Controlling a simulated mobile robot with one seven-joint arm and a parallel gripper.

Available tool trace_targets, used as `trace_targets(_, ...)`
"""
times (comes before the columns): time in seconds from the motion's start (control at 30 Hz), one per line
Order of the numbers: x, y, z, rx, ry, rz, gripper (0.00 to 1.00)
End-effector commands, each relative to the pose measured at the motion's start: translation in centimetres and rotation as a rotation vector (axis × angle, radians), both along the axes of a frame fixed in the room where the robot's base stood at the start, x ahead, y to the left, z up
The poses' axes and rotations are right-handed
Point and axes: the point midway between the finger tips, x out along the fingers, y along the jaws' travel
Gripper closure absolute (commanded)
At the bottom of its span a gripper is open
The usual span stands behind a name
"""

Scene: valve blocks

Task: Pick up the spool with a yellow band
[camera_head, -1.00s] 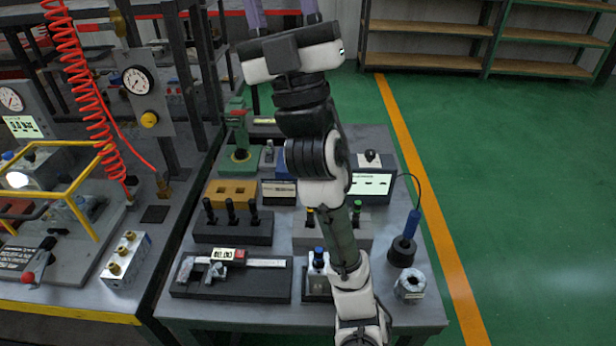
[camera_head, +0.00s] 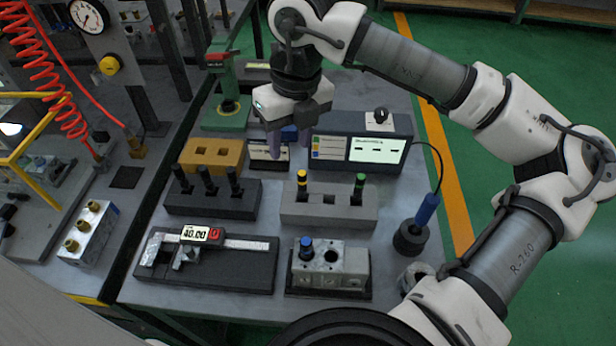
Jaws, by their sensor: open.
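The spool with a yellow band (camera_head: 302,184) stands upright in the left part of a grey holder block (camera_head: 328,212) on the bench. A spool with a green band (camera_head: 357,189) stands in the same block, to its right. My gripper (camera_head: 289,142) is open, with its fingers pointing down. It hangs behind the yellow-banded spool and a little to its left in the picture, apart from it. Nothing shows between the fingers except a blue thing behind them. The lower ends of both spools are hidden in the block.
A valve block (camera_head: 331,264) with a blue-topped spool (camera_head: 306,249) stands in front. A dark rack (camera_head: 212,201) of black spools is left, with a caliper (camera_head: 210,238) before it. A display box (camera_head: 362,146) stands behind. A blue-handled probe (camera_head: 427,209) is right.

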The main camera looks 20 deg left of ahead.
Motion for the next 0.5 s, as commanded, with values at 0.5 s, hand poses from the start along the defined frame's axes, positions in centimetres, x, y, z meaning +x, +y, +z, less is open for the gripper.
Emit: trace_targets(0.5, 0.9, -1.9, -7.4, -0.095, -0.028, -0.038, 0.57)
